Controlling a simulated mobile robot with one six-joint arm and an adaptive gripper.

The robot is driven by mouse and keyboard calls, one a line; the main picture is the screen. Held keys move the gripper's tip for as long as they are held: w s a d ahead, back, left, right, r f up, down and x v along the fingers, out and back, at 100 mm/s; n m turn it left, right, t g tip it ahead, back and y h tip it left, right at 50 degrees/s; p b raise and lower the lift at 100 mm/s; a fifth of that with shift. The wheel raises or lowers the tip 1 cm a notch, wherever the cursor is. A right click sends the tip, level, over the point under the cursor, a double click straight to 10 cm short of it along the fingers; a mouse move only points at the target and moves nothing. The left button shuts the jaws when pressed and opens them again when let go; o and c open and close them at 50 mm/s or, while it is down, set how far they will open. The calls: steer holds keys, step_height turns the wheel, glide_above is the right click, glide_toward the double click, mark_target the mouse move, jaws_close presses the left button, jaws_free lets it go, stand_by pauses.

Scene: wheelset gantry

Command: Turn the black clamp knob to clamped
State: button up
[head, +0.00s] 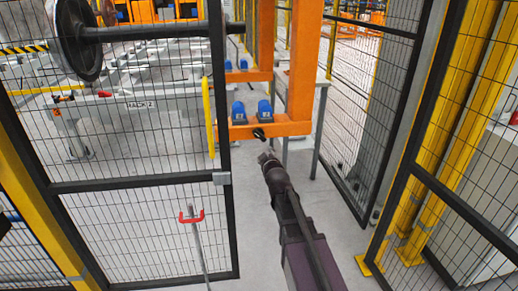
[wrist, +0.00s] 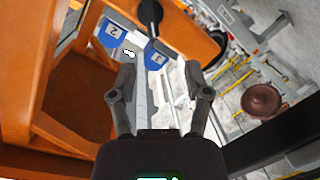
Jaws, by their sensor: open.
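The black clamp knob (head: 259,134) sticks out from the front of the orange beam (head: 285,128) in the head view. In the wrist view the knob (wrist: 151,13) shows near the top edge, beyond my fingertips, with a dark bar running down from it. My gripper (head: 267,158) is just below and in front of the knob in the head view, apart from it. In the wrist view my gripper (wrist: 160,72) has its two fingers spread, with nothing between them.
Two blue units (head: 239,112) sit on the beam; the wrist view shows blue labels 2 (wrist: 112,33) and 3 (wrist: 155,58). An orange post (head: 304,65) rises right of the knob. A mesh fence panel (head: 150,190) stands left, with a red-topped stand (head: 192,217). Another mesh panel (head: 375,100) stands right.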

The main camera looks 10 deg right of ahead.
mark_target(260, 137)
steer(key=shift+w+d+f+n+t+b, duration=0.25)
steer(key=shift+w+f+t+b, duration=0.2)
steer(key=shift+w+t+b, duration=0.5)
steer(key=shift+s, duration=0.3)
steer(key=shift+w, duration=0.1)
steer(key=w, duration=1.3)
steer(key=shift+w+a, duration=0.1)
steer(key=shift+w, duration=0.2)
jaws_close()
